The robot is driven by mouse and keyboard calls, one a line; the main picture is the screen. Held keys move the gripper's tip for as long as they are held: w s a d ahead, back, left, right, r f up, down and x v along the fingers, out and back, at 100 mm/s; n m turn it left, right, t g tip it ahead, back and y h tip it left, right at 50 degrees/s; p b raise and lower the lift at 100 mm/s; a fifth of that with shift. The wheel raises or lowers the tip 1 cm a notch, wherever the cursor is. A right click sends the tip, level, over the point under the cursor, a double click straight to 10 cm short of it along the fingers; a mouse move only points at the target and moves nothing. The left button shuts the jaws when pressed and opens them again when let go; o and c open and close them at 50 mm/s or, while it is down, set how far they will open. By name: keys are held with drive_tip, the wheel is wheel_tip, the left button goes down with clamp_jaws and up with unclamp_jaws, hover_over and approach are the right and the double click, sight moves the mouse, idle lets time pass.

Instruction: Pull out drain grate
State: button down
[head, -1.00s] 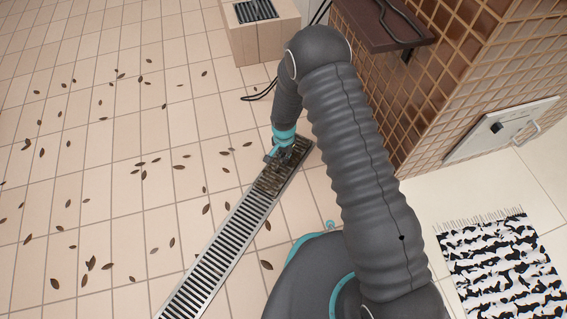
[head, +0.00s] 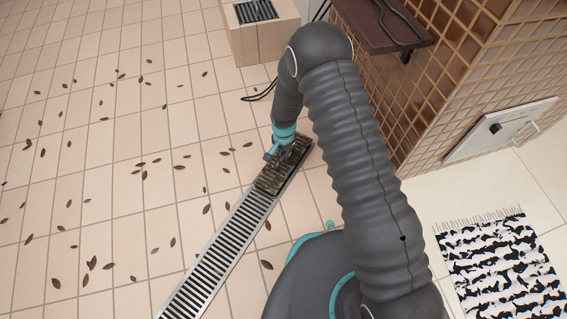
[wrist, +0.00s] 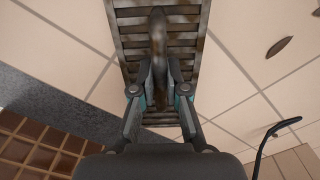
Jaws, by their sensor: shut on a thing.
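The drain grate (head: 278,176) is a dirty, brown-stained slatted piece at the upper end of the long metal floor drain (head: 222,247). My gripper (head: 279,153) is over its far part. In the wrist view the grate (wrist: 187,57) fills the top middle, and my gripper (wrist: 158,78) is shut on its raised dark handle (wrist: 158,32). In the head view the grate looks slightly raised above the channel, with a dark edge along its near side. My gripper hides part of its far end.
Dry leaves (head: 140,172) lie scattered over the tiled floor on the left. A box with a dark grille (head: 256,12) stands at the back. A tiled wall (head: 400,110) with a dark shelf is close on the right. A black cable lies near the box.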

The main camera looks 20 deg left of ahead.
drive_tip(key=shift+r+p, duration=0.4)
drive_tip(key=shift+r, duration=0.7)
